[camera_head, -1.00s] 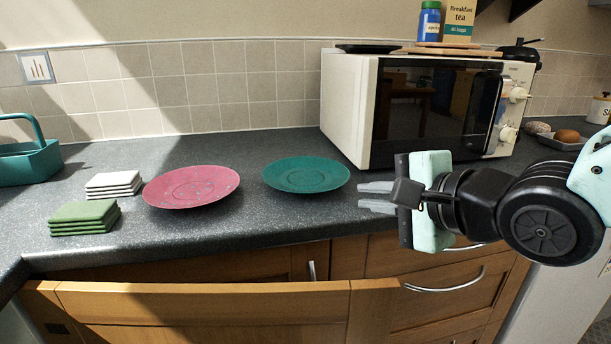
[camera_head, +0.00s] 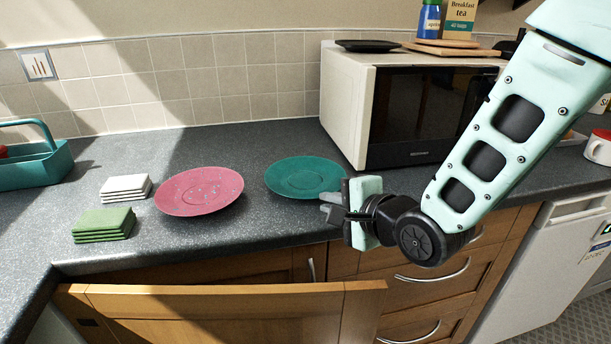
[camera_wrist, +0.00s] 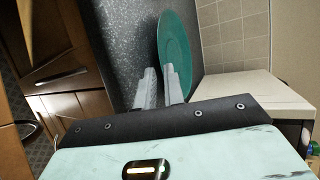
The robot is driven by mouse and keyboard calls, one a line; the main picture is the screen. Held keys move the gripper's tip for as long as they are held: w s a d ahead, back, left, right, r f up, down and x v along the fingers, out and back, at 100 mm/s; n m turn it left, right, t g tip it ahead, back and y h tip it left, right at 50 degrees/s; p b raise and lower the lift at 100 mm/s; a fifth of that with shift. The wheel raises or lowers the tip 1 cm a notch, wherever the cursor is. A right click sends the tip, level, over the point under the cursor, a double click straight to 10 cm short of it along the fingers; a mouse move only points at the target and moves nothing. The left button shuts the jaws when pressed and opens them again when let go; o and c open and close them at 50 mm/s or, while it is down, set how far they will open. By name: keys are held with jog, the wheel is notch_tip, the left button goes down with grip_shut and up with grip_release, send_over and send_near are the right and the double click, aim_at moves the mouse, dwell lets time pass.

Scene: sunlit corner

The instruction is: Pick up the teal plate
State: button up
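The teal plate (camera_head: 305,176) lies flat on the dark speckled counter, between the pink plate and the microwave. My gripper (camera_head: 328,206) is at the plate's front right edge, pointing left, with its fingers close to the rim. In the wrist view the teal plate (camera_wrist: 174,50) shows just beyond the fingertips. The fingers (camera_wrist: 160,84) are apart with a gap between them, and nothing is held. I cannot tell whether a fingertip touches the rim.
A pink plate (camera_head: 199,191) lies left of the teal one. White (camera_head: 126,188) and green (camera_head: 104,223) stacks sit further left, near a teal caddy (camera_head: 35,165). The microwave (camera_head: 345,110) stands behind my gripper.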

aim_at(310, 198)
jog(key=shift+p+x, duration=0.45)
jog(key=shift+x, duration=2.55)
jog(key=shift+s+a+f, duration=0.1)
jog(key=shift+c, duration=0.3)
grip_shut()
